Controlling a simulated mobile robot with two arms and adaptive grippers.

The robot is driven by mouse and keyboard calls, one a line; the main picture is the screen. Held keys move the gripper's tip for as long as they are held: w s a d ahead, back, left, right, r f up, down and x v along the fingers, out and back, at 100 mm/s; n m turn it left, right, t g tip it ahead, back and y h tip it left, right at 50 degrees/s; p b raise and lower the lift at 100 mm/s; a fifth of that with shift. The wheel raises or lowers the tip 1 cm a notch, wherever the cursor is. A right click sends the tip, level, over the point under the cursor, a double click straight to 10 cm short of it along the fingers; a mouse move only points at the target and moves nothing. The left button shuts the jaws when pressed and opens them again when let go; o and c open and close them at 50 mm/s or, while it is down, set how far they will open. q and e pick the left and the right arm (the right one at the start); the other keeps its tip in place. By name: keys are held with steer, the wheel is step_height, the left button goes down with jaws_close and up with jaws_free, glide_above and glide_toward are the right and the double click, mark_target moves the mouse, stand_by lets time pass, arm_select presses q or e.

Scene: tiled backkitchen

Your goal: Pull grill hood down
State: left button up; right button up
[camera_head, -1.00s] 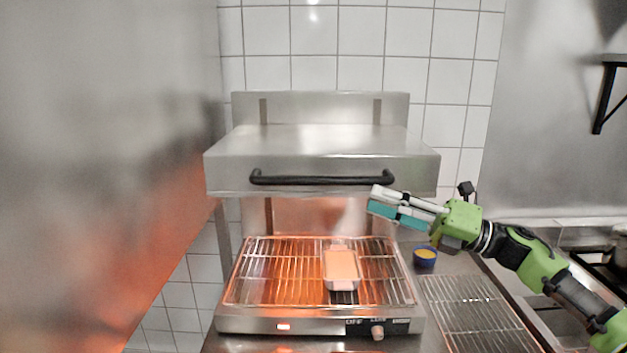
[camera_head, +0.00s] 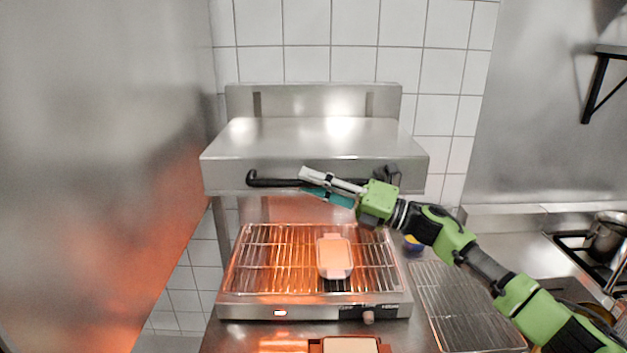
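The grill hood (camera_head: 300,135) is a raised steel box above the glowing grill rack (camera_head: 270,260), with a clear gap between them. Its black bar handle (camera_head: 268,181) runs along the hood's front. My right gripper (camera_head: 304,181) is at the middle of the handle, coming from the right. Its pale finger lies above its teal finger, and the bar's left part emerges level with their tips. The gripper and wrist hide much of the handle's right half. I cannot tell whether the fingers touch or grip the bar. My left gripper is not in view.
A light rectangular dish (camera_head: 335,258) sits on the grill rack. A wire rack (camera_head: 460,305) lies on the right counter. A steel wall (camera_head: 100,150) stands close on the left.

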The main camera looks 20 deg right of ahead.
jaws_close()
steer(key=shift+f, duration=0.1)
step_height(320, 180, down, 20)
steer(key=b, duration=1.7)
steer(key=shift+b, duration=0.35)
steer(key=shift+s+f, duration=0.1)
steer(key=shift+f, duration=0.05)
jaws_free()
